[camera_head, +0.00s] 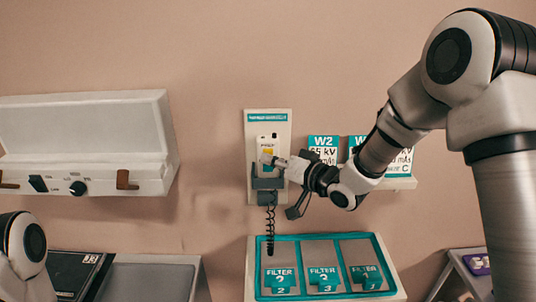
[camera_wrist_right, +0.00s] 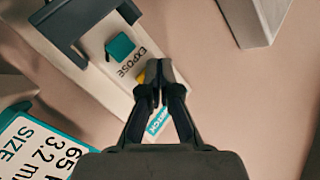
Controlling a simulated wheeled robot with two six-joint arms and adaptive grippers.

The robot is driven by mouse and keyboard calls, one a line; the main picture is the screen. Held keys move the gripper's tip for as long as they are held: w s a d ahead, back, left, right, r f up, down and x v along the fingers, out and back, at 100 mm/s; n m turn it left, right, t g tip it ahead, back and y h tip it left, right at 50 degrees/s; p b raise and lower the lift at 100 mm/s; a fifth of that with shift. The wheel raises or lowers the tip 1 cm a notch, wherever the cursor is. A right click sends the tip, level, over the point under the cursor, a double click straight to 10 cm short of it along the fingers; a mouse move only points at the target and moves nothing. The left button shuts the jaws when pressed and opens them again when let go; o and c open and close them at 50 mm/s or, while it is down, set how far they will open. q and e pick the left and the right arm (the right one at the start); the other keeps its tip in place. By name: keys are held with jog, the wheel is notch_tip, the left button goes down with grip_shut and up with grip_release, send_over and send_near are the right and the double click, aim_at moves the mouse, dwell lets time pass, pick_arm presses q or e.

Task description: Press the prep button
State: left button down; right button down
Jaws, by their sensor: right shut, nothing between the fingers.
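The hand switch is a pale upright body (camera_head: 264,142) on a wall panel (camera_head: 283,128) with a teal header. A small yellow patch (camera_wrist_right: 141,76), probably the prep button, shows beside my fingertips in the wrist view, mostly hidden by them. A teal square button (camera_wrist_right: 120,46) marked EXPOSE is clear of the fingers. My right gripper (camera_head: 270,160) is shut and empty with its tips (camera_wrist_right: 155,76) over the switch, next to the yellow patch. I cannot tell whether they touch it. My left gripper is out of view; only part of my left arm shows.
A dark holder (camera_wrist_right: 75,28) grips the switch, with a coiled black cord (camera_head: 270,222) hanging below. Sign cards (camera_head: 323,146) stand on a shelf to the right. A teal-rimmed filter tray (camera_head: 318,237) lies below. A white wall unit (camera_head: 90,130) is at the left.

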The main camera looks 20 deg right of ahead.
jog(key=shift+s+a, duration=0.1)
jog(key=shift+s, duration=0.4)
jog(key=s, duration=0.2)
jog(key=s+a+b, duration=0.1)
jog(key=s, duration=0.1)
jog(key=shift+s+a, duration=0.2)
jog(key=shift+s, duration=0.15)
